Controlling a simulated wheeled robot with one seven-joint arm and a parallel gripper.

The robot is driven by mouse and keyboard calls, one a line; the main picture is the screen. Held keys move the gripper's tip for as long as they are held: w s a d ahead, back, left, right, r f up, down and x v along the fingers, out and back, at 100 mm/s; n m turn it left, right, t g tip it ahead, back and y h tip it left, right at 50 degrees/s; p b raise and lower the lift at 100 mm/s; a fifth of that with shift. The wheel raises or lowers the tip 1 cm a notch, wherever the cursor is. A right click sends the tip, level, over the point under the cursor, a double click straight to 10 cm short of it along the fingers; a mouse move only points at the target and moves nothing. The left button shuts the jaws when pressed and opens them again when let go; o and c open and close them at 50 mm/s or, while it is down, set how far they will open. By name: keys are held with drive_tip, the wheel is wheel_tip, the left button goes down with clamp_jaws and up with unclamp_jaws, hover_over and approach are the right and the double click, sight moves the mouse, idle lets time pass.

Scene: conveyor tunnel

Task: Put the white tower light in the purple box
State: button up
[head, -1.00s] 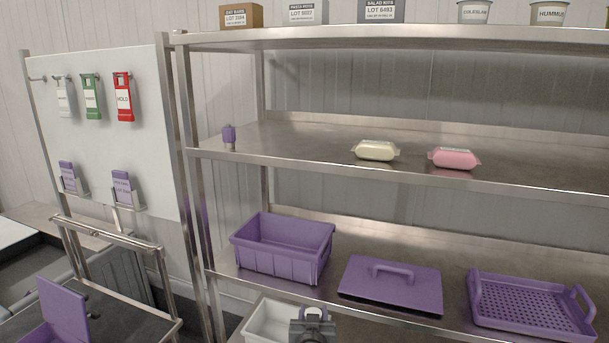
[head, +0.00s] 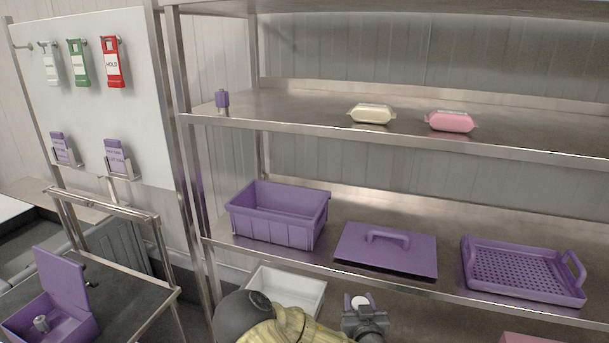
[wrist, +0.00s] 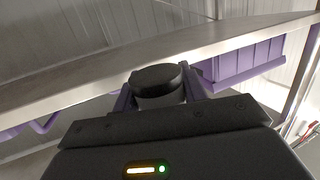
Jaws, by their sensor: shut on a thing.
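My gripper (head: 361,303) is at the bottom centre of the head view, in front of the lower shelf's edge. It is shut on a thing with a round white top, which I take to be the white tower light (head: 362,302). A purple box with a raised lid (head: 62,285) stands at the lower left, away from my gripper, with a small grey thing (head: 41,323) inside. An open purple crate (head: 275,220) stands on the lower shelf.
The lower shelf also holds a purple lid with a handle (head: 387,252) and a perforated purple tray (head: 520,275). A white bin (head: 290,285) is below its edge. Yellow (head: 372,114) and pink (head: 451,121) packs and a small purple item (head: 222,99) stand on the shelf above.

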drive_tip(key=s+f, duration=0.5)
drive_tip(key=f, duration=0.5)
drive_tip(key=s+f, duration=0.5)
drive_tip(key=f, duration=0.5)
drive_tip(key=shift+w+a, duration=0.1)
